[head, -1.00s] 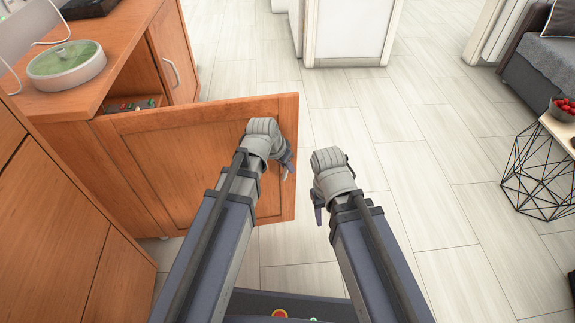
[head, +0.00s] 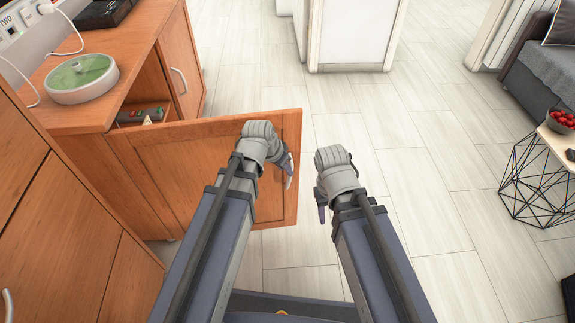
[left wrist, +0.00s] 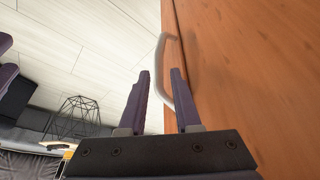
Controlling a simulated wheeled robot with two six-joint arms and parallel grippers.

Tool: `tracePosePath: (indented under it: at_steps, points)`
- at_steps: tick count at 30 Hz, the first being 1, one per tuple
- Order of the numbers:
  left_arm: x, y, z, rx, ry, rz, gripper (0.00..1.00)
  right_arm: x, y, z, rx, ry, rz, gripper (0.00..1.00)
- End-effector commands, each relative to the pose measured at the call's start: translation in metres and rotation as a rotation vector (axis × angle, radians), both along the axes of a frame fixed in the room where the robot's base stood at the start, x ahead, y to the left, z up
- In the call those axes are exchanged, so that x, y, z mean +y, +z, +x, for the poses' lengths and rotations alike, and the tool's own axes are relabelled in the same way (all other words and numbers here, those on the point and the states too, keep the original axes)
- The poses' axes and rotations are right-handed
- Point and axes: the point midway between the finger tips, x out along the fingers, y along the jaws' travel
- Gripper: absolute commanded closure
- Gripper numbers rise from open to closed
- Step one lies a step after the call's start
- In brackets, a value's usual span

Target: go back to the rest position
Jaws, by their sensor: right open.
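My left gripper (head: 287,170) is at the free edge of an open wooden cabinet door (head: 190,170), on the right side of that door in the head view. In the left wrist view its fingers (left wrist: 160,75) are apart, with the door's metal handle (left wrist: 160,65) showing between and beyond the tips. I cannot tell whether a finger touches the handle. My right gripper (head: 322,205) is over bare floor to the right of the door, pointing down, and holds nothing that I can see. Its fingers are partly hidden by the wrist.
The wooden cabinet (head: 110,115) stands at the left, with a round green-topped device (head: 82,78) on it. A wire-frame side table (head: 535,170) with a bowl of red fruit (head: 562,118) is at the right, near a grey sofa (head: 545,75). The middle floor is clear.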

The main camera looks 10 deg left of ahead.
Motion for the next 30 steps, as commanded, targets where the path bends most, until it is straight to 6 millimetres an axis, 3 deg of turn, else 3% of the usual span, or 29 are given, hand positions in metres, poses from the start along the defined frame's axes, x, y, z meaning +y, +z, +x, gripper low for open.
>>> tracePosePath:
  at_steps: [3,21,26,30]
  points:
    - [0.002,0.012,-0.004,0.000,0.000,0.000,0.68,0.000,0.013,0.000,0.000,-0.002,-0.001,0.50]
    - [0.001,0.011,-0.008,0.011,0.002,0.005,0.68,0.000,0.012,0.000,0.000,-0.003,-0.002,0.50]
    - [-0.014,0.002,-0.045,0.123,0.037,0.065,0.68,0.000,0.012,0.000,0.000,-0.003,-0.002,0.50]
    - [-0.023,-0.004,-0.093,0.256,0.117,0.178,0.68,0.000,0.012,0.000,0.000,-0.003,-0.002,0.50]
